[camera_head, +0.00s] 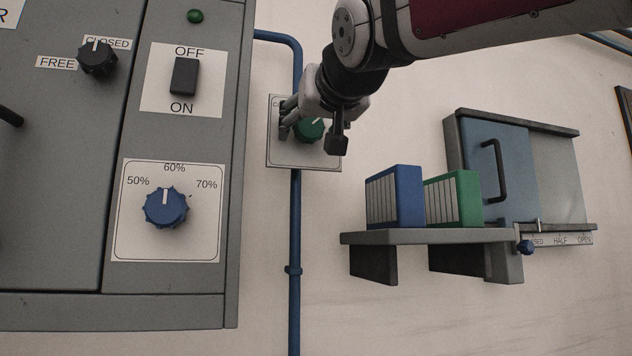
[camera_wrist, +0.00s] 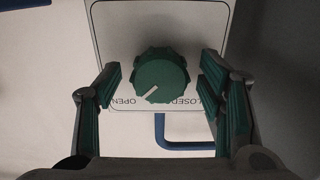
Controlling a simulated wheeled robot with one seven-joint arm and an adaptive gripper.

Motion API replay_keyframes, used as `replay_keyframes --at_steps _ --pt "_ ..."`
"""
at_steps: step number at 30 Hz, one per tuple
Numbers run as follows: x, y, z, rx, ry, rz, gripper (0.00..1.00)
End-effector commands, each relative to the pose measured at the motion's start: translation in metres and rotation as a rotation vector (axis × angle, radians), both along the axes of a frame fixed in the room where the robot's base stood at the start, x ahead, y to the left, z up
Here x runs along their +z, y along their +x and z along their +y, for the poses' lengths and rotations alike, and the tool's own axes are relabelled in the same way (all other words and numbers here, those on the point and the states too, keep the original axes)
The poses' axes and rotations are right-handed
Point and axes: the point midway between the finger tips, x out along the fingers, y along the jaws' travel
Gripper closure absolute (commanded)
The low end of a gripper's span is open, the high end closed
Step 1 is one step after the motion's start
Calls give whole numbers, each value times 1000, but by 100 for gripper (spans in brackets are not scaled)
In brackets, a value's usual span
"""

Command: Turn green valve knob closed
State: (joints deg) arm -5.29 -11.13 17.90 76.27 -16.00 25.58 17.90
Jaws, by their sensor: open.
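The green valve knob (camera_wrist: 160,76) sits on a white label plate (camera_wrist: 112,22) in the wrist view. Its white pointer mark slants to the lower left, toward the OPEN label (camera_wrist: 124,101). The CLOSED label (camera_wrist: 194,100) is on the lower right; both words appear upside down. My gripper (camera_wrist: 161,82) is open, one finger on each side of the knob with a visible gap to it. In the head view the knob (camera_head: 314,128) is partly hidden by my gripper (camera_head: 313,129), and most of the plate's lettering is covered.
A blue pipe (camera_head: 295,220) runs down the wall below the plate. A grey control panel (camera_head: 232,110) with a blue dial (camera_head: 166,208) stands on the left. To the right, a shelf (camera_head: 410,238) holds a blue binder (camera_head: 408,197) and a green binder (camera_head: 466,196), beside a cabinet (camera_head: 510,160).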

Motion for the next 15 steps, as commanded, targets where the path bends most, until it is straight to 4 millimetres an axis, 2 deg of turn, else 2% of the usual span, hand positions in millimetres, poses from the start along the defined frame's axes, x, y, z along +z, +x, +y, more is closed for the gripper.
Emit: replay_keyframes --at_steps 8,12,14,15 --pt "0 1 0 0 0 0 38" --pt "0 1 0 0 0 0 69" --pt "0 1 0 0 0 0 83" --pt "0 1 0 0 0 0 86"
